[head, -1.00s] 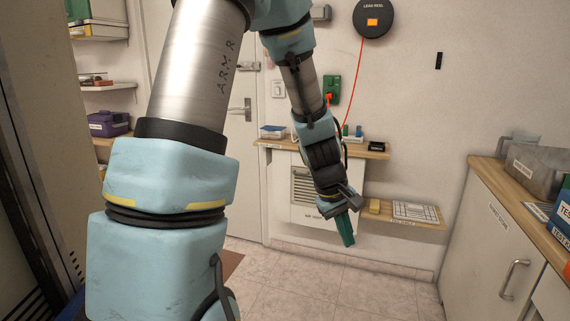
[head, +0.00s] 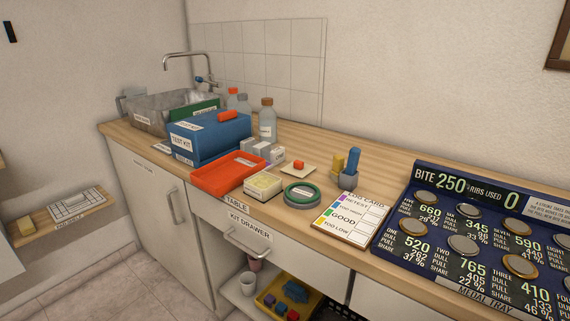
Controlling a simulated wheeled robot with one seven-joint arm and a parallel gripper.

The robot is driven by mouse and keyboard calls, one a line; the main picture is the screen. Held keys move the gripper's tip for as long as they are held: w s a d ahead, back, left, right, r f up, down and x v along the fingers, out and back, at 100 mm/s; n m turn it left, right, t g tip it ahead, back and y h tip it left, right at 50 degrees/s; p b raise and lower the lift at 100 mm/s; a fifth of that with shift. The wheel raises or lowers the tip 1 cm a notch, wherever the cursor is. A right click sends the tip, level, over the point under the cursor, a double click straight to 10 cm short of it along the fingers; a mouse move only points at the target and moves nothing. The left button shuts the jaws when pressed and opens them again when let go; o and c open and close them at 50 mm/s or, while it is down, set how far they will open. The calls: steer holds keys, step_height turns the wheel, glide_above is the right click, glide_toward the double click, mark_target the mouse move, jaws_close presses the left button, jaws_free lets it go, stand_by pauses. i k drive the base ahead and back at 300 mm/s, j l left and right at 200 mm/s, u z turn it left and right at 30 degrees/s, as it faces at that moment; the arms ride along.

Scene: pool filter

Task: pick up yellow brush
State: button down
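No thing in the head view is clearly a brush. My gripper is out of view now.
The wooden counter (head: 325,145) holds a blue test kit box (head: 210,137), red tray (head: 228,174), green-rimmed round dish (head: 301,194), colour card (head: 350,218), bottles and a sink (head: 165,112). A dark medal tray (head: 470,240) fills the right. An open shelf below holds a yellow tray (head: 268,298).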

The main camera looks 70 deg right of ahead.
mark_target(337, 160)
steer(key=z, duration=2.4)
